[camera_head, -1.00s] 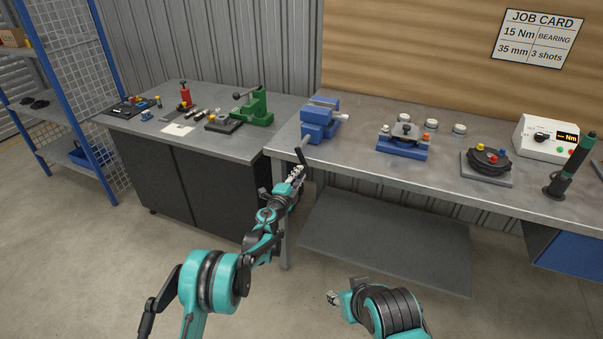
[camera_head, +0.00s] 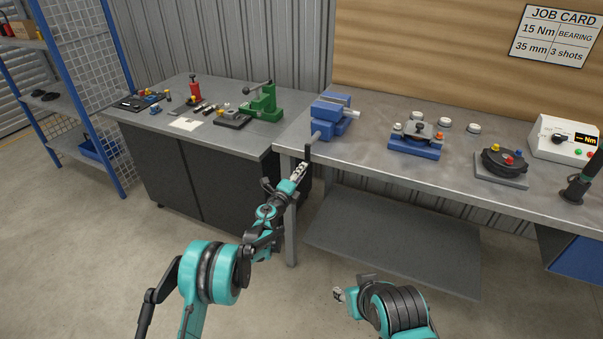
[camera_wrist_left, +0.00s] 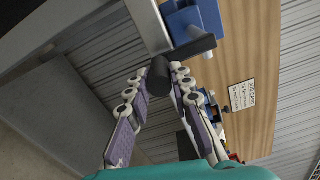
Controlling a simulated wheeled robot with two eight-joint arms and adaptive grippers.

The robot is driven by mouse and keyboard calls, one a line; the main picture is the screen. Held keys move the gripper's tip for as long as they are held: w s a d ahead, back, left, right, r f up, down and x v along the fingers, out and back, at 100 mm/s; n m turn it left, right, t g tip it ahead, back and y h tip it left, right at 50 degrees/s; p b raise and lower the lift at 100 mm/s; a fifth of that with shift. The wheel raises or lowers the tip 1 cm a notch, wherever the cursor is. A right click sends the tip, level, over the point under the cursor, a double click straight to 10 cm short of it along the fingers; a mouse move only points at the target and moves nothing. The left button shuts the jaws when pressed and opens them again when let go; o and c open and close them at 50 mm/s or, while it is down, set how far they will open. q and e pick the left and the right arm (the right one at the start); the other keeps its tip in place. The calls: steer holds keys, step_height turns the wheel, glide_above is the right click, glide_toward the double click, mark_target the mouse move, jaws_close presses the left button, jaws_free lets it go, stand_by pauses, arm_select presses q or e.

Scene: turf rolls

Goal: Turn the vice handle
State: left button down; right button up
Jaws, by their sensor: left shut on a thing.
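The blue vice (camera_head: 333,118) sits at the left end of the long workbench. Its black handle (camera_head: 308,152) sticks out at the bench's front edge and stands nearly upright in the head view. My left gripper (camera_head: 301,168) is at the handle's lower end. In the left wrist view the dark round grip of the handle (camera_wrist_left: 160,76) lies between the two fingertips (camera_wrist_left: 161,82), and the gripper is shut on it. Part of the blue vice (camera_wrist_left: 192,20) shows beyond it. My right gripper (camera_head: 338,295) hangs low in front of the bench, away from everything; its fingers are too small to judge.
On the bench (camera_head: 375,160) right of the vice stand a blue fixture (camera_head: 415,145), a round black fixture (camera_head: 503,162) and a white torque display box (camera_head: 563,140). A second table (camera_head: 215,143) with a green press (camera_head: 262,103) stands at left. The floor in front is clear.

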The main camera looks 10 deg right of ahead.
arm_select(q)
steer(key=c, duration=1.3)
jaws_free()
steer(key=v, duration=1.2)
